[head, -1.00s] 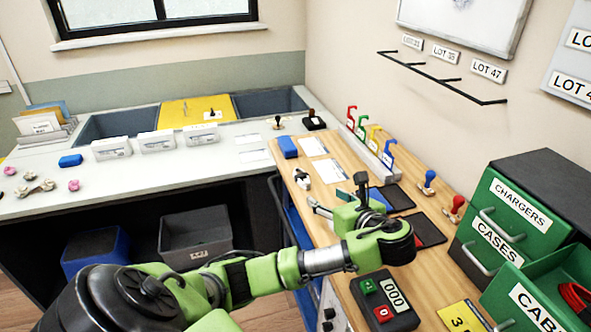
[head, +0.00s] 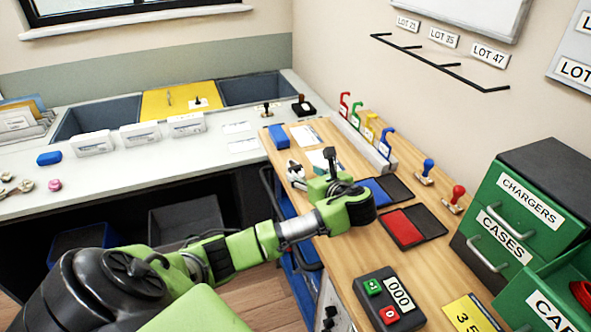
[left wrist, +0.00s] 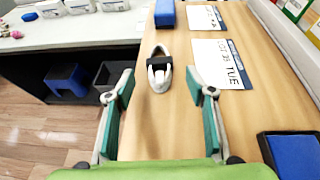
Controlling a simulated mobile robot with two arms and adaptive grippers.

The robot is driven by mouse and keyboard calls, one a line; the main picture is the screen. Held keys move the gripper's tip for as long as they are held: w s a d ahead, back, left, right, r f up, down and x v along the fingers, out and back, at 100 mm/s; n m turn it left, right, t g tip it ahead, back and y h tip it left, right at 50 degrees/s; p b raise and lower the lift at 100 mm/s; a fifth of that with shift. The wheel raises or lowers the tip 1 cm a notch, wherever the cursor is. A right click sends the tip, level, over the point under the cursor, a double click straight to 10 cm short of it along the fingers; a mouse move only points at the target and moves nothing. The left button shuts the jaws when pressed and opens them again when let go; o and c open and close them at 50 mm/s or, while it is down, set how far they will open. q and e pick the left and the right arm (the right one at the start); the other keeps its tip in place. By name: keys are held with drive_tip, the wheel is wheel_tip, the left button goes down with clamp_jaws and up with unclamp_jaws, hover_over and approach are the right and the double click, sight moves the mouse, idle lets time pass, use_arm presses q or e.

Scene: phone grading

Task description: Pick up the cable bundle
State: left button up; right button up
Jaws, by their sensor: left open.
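The cable bundle (left wrist: 159,74) is a white looped cable with a black strap, lying on the wooden bench. In the left wrist view it is ahead of and between my left gripper's fingers (left wrist: 162,92), which are open and apart from it. In the head view the bundle (head: 294,170) shows near the bench's left edge, just beyond my left gripper (head: 311,181), which partly overlaps that area. My right gripper is not in view.
A blue block (head: 279,136) and printed cards (head: 305,134) lie behind the bundle. Red (head: 404,228) and blue pads, stamps and a counter box (head: 388,300) are to the right. Green labelled drawers (head: 518,200) stand at the far right. The bench edge is close on the left.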

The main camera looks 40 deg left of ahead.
sight(297, 169)
use_arm(q)
drive_tip(key=shift+p+x, duration=0.5)
drive_tip(key=shift+x, duration=2.15)
drive_tip(key=shift+r, duration=0.25)
drive_tip(key=c, duration=1.2)
